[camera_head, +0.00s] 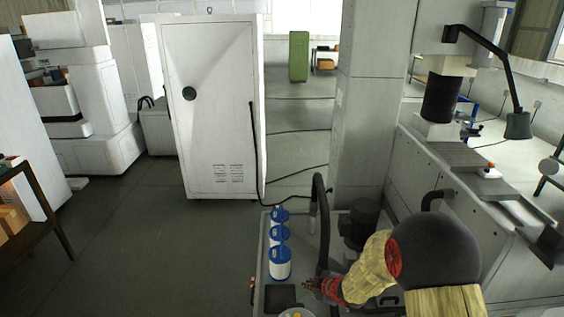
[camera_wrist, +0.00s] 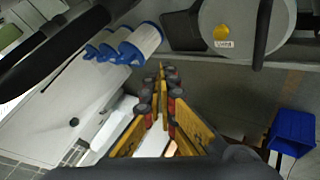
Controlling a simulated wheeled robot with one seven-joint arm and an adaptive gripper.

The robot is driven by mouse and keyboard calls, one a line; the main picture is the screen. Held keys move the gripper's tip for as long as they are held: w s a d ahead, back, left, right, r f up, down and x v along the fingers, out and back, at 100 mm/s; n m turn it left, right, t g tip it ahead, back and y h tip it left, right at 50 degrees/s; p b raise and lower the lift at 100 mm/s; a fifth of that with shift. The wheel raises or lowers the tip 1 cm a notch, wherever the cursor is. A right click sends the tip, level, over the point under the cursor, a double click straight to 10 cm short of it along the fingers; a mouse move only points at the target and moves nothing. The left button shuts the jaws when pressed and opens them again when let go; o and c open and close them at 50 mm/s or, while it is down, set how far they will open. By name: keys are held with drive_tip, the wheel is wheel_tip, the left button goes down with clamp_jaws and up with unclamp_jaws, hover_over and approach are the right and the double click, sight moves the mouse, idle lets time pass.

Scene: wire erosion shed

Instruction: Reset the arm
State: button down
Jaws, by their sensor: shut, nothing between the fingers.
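My gripper (camera_head: 314,285) is at the end of my yellow and black arm, low in the right half of the head view. It is over the machine top, right of the blue and white canisters (camera_head: 280,262). In the wrist view, the yellow fingers of my gripper (camera_wrist: 164,72) come together at their tips, with nothing between them. The same canisters (camera_wrist: 142,40) show beyond the fingers, up and to the left. What lies under my arm is hidden.
A black hose (camera_head: 322,220) stands up beside the canisters. A tall white cabinet (camera_head: 212,110) is behind, with open floor (camera_head: 150,240) in front. A pillar (camera_head: 368,100) and a large machine (camera_head: 440,165) are at the right. A blue bin (camera_wrist: 292,132) shows in the wrist view.

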drive_tip(key=s+d+r+m+h+b, duration=0.1)
drive_tip(key=s+d+r+m+h, duration=0.3)
drive_tip(key=r, duration=0.6)
drive_tip(key=s+d+r+m+h+b, duration=0.1)
drive_tip(key=s+d+r+m, duration=0.45)
drive_tip(key=r, duration=0.55)
drive_tip(key=s+r+m+g+b, duration=0.1)
drive_tip(key=s+r+m, duration=0.1)
drive_tip(key=s, duration=1.1)
drive_tip(key=s+r+m+g+y+b, duration=0.1)
drive_tip(key=s+r+m, duration=0.2)
drive_tip(key=s, duration=1)
drive_tip(key=shift+s+a+r+m, duration=0.15)
drive_tip(key=shift+a+r+m, duration=0.15)
drive_tip(key=shift+a+m, duration=0.05)
